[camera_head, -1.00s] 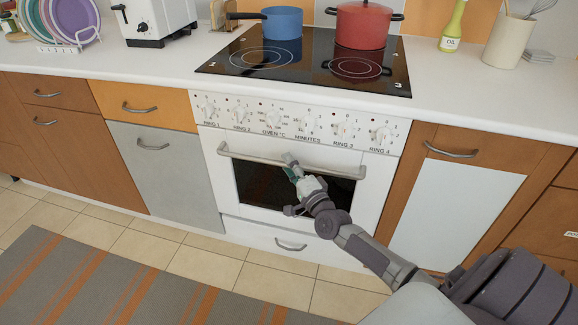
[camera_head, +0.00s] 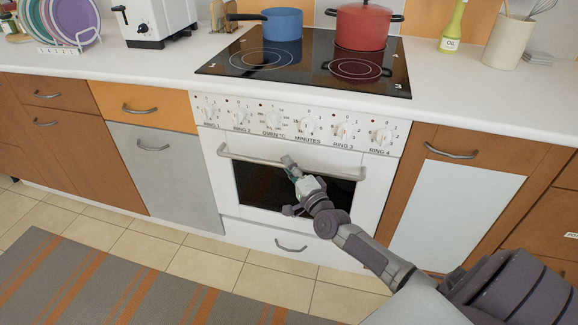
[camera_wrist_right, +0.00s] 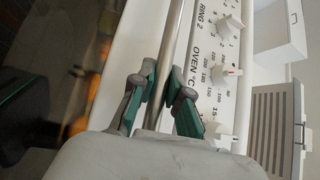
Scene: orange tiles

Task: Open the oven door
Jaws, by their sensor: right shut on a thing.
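The oven door (camera_head: 226,180) is white with a dark window and looks closed or very nearly closed. Its long pale bar handle (camera_head: 250,157) runs across the top of the door. My right gripper (camera_head: 289,164) reaches the handle near its middle from the front. In the right wrist view, the handle bar (camera_wrist_right: 176,40) passes between the green-padded fingers of my right gripper (camera_wrist_right: 163,82), which are shut on it. Part of the door window is hidden behind my right arm. My left gripper is not in view.
Above the door is a panel of knobs (camera_head: 307,124). A blue pan (camera_head: 282,23) and a red pot (camera_head: 361,27) stand on the black hob (camera_head: 300,75). A white drawer (camera_head: 262,238) is under the door. The tiled floor and striped rug (camera_head: 110,285) in front are clear.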

